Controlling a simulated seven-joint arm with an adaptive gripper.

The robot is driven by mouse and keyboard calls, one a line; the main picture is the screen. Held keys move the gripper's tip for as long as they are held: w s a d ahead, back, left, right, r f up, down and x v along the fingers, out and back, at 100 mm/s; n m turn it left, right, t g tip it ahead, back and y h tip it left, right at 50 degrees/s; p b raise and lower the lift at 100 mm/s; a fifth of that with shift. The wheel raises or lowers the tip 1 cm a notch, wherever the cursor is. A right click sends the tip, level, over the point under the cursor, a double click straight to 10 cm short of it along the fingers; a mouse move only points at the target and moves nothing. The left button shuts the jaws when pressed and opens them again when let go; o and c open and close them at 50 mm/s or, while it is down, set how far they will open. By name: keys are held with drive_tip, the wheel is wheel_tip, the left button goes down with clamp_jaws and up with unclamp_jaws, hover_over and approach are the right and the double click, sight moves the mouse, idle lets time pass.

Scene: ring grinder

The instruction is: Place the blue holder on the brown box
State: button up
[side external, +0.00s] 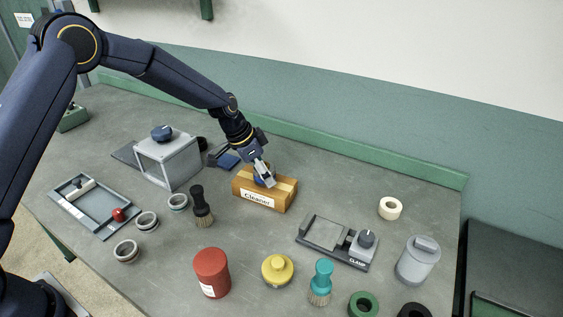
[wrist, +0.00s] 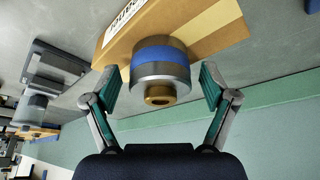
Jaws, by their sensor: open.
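In the wrist view the brown box (wrist: 205,28) is at the top. The blue holder (wrist: 160,58) is a round grey piece with a blue band and a small brown end. It appears to rest on top of the box. In the side view the blue holder (side external: 258,181) is partly hidden by my gripper (side external: 264,177). In the wrist view my gripper (wrist: 160,88) is open, with one finger on each side of the holder and visible gaps between.
A grey box frame with a blue knob (side external: 168,160) and a dark brush (side external: 202,207) stand left of the box. A black clamp fixture (side external: 338,243) is to the right. A green ledge (side external: 330,146) runs behind.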

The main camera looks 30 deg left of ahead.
drive_tip(key=s+a+r+n, duration=0.1)
drive_tip(key=s+a+r, duration=0.1)
drive_tip(key=s+r, duration=0.5)
drive_tip(key=s+a+r, duration=0.2)
drive_tip(key=r, duration=0.8)
drive_tip(key=s+a+r+n+t+y, duration=0.1)
drive_tip(key=s+a+n, duration=0.2)
drive_tip(key=s, duration=0.9)
drive_tip(key=s+a+r+n+t+y, duration=0.1)
drive_tip(key=s+a+r+n, duration=0.1)
drive_tip(key=s, duration=1.1)
drive_tip(key=shift+a+r+n+y, duration=0.15)
drive_tip(key=shift+a+n+y, duration=0.3)
drive_tip(key=shift+n, duration=0.25)
